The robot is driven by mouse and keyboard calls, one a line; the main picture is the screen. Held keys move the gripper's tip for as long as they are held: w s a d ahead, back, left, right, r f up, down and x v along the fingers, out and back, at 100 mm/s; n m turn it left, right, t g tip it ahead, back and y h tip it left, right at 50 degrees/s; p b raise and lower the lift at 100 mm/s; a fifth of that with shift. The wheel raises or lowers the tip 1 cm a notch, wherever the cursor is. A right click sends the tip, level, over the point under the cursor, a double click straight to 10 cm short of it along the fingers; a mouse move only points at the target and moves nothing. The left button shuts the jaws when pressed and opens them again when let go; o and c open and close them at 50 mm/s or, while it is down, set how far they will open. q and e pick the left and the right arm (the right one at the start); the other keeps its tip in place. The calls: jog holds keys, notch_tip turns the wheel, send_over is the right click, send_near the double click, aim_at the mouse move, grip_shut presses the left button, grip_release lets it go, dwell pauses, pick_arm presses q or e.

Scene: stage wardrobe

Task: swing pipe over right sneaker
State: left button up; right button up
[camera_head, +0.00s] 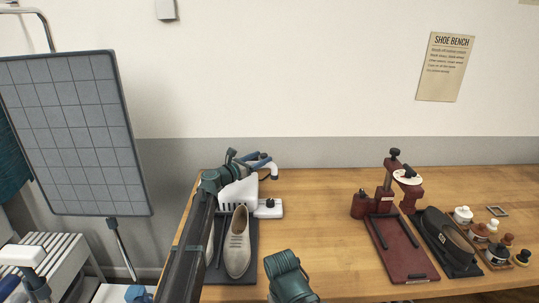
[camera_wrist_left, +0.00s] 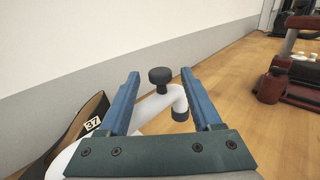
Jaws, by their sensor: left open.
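The white pipe (camera_head: 272,171) rises from a white base unit (camera_head: 268,209) and ends in a downturned nozzle with a dark tip (camera_wrist_left: 180,113). My left gripper (camera_head: 257,161) is open at the pipe. In the left wrist view, the pipe (camera_wrist_left: 150,108) runs between the blue fingers (camera_wrist_left: 160,78), with clear gaps visible beside it. A dark knob stands behind it. The right beige sneaker (camera_head: 237,245) lies on a dark mat (camera_head: 245,279); the other sneaker is mostly hidden by my arm. A "37" tag (camera_wrist_left: 92,124) shows beside the pipe.
The bench between the sneaker mat and press is clear. A gridded panel (camera_head: 75,135) stands at left.

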pick_arm(q)
jog(key=shift+x, duration=2.75)
grip_shut()
